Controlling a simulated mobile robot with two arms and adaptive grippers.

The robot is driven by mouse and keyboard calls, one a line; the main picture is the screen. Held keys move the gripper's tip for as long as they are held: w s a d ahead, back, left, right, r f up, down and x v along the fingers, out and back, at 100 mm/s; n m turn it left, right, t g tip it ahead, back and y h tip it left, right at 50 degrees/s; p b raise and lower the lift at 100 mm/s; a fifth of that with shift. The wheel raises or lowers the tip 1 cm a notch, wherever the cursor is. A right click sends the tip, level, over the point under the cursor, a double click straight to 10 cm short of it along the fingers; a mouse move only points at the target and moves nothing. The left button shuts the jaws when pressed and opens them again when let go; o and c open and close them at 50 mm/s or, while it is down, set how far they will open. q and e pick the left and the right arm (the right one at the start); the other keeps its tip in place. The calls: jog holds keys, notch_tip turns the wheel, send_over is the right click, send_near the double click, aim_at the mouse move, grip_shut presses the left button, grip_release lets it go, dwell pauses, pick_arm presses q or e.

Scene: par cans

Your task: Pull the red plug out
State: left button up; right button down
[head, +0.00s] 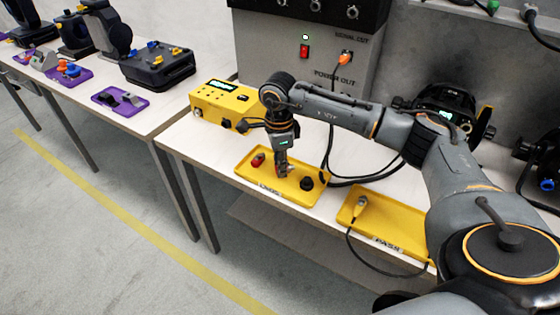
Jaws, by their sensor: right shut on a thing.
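My right gripper (283,173) points down over the middle of the left yellow tray (308,198) on the bench. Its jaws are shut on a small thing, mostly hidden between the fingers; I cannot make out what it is. A red plug-like piece (257,160) lies at the tray's left end, beside the gripper and apart from the fingers. A black piece (306,183) sits at the tray's right end. An orange-red plug (345,58) sits in the grey power panel (315,75) at the back. My left gripper is out of view.
A yellow box with a display (222,100) stands left of the tray. A second yellow tray (395,232) holds a cabled connector (361,205). Black cables run behind the trays. A dark lamp (445,103) stands behind my right arm. The bench's front left is clear.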

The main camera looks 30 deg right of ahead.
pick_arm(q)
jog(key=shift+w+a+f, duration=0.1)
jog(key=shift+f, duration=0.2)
pick_arm(e)
jog(key=shift+f, duration=0.4)
jog(key=c, duration=1.1)
grip_release()
